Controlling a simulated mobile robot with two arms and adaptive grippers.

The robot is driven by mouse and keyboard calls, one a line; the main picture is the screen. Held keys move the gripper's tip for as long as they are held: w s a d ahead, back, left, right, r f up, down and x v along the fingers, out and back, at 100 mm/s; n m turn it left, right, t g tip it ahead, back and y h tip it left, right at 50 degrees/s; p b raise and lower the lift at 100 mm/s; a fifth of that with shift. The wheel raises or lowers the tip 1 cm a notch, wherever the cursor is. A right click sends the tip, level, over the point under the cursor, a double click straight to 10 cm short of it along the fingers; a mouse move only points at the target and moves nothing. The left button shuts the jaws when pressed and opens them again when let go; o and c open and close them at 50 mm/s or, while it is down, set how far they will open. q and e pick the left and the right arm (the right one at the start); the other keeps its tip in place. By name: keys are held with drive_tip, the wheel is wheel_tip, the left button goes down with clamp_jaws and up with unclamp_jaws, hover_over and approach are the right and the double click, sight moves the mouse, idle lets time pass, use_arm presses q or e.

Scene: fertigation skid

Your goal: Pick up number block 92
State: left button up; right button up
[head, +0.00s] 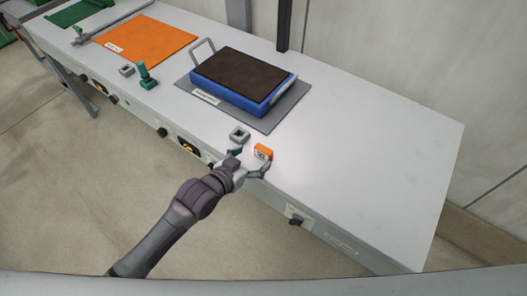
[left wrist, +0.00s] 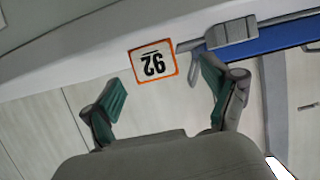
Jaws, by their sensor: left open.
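The number block 92 (head: 262,152) is a small orange block with a white face. It stands near the front edge of the grey bench, right of a small grey square socket. In the left wrist view the block (left wrist: 153,63) shows its number upside down, ahead of the fingers and roughly between them. My left gripper (head: 253,164) is open at the bench's front edge, with its fingers around or just short of the block; the head view does not settle which. Its green-padded fingers (left wrist: 163,95) are apart with nothing between the pads. My right gripper is not in view.
A blue tray with a dark top (head: 238,78) sits on a grey mat (head: 285,108) behind the block. The grey socket (head: 239,134) is close on the left. A green fitting (head: 147,77) and orange mat (head: 148,44) lie farther left. The bench's right end (head: 390,150) is clear.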

sight(261, 154)
use_arm(q)
drive_tip(key=x, duration=0.5)
drive_tip(key=shift+s+d+p, duration=0.1)
drive_tip(key=shift+d+p, duration=0.2)
drive_tip(key=shift+r, duration=0.1)
drive_tip(key=shift+s, duration=0.1)
drive_tip(key=shift+c, duration=0.3)
drive_tip(key=c, duration=1.1)
